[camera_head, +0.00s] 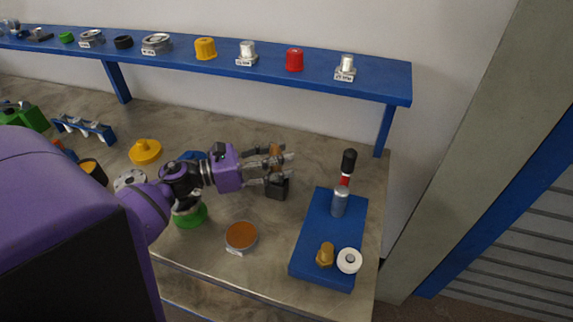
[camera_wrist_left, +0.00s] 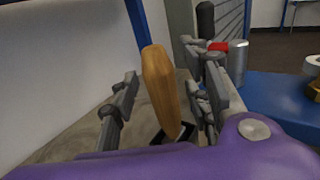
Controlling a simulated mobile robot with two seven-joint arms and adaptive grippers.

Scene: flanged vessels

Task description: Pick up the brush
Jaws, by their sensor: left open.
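The brush (camera_wrist_left: 160,88) shows in the left wrist view as an upright, slightly tilted wooden handle, its lower end in a dark holder. In the head view its brown handle top (camera_head: 276,150) shows among my fingers, above a small dark block (camera_head: 277,188). My left gripper (camera_head: 282,167) is open around the handle. In the left wrist view the fingers (camera_wrist_left: 163,95) stand on either side of the handle, with a visible gap at the left; contact at the right is unclear. The brush's lower end is hidden. My right gripper is not in view.
A blue board (camera_head: 310,240) to the right holds a grey cylinder (camera_head: 340,202), a brass fitting (camera_head: 325,255) and a white ring (camera_head: 349,260). A round orange-brown dish (camera_head: 241,236) lies in front. A blue shelf (camera_head: 200,62) with several parts runs behind.

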